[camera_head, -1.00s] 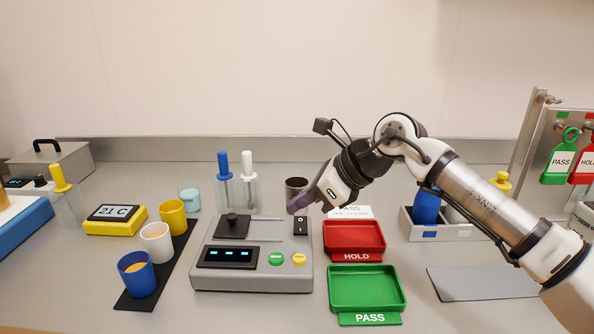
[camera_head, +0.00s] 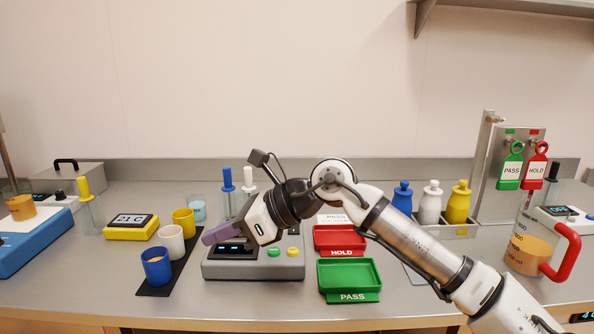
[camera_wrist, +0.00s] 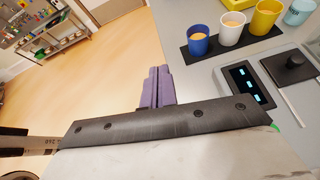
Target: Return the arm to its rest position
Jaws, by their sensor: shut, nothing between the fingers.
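My gripper (camera_head: 217,235) is in front of the grey instrument and hides part of it in the head view. Its purple fingers point left and slightly down, toward the row of cups. In the wrist view the fingers (camera_wrist: 158,86) are pressed together and empty, over the bench's front edge and the floor. My arm reaches in from the lower right and bends at a raised elbow.
A grey instrument (camera_head: 290,268) stands under my gripper. Blue (camera_head: 156,268), white (camera_head: 171,243) and yellow (camera_head: 184,222) cups stand on a dark mat. The red HOLD tray (camera_head: 340,239) and green PASS tray (camera_head: 349,276) are close by. A red-handled jug (camera_head: 530,254) stands right.

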